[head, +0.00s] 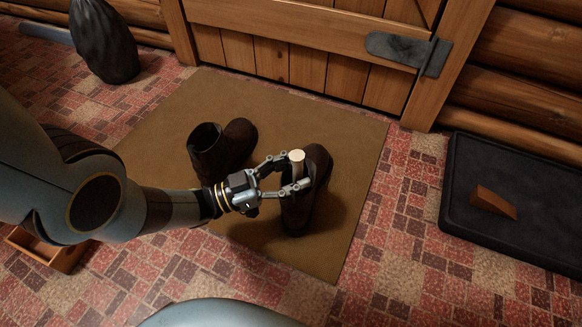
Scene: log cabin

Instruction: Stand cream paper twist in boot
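Two dark brown boots stand on a tan mat (170,108). The cream paper twist (297,166) stands roughly upright at the opening of the right boot (319,160); its lower end is hidden. My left gripper (296,171) reaches in from the left over that boot. Its fingers are spread apart, one on each side of the twist, and look wider than it. The other boot (228,146) stands to the left, its shaft open and dark inside. My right gripper is not in view.
A black tray (465,222) with a brown wedge (493,202) lies at right. A dark ribbed object (103,45) stands at upper left. A wooden box (50,250) is partly behind my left arm. A plank door (290,55) closes the back. The mat's front is clear.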

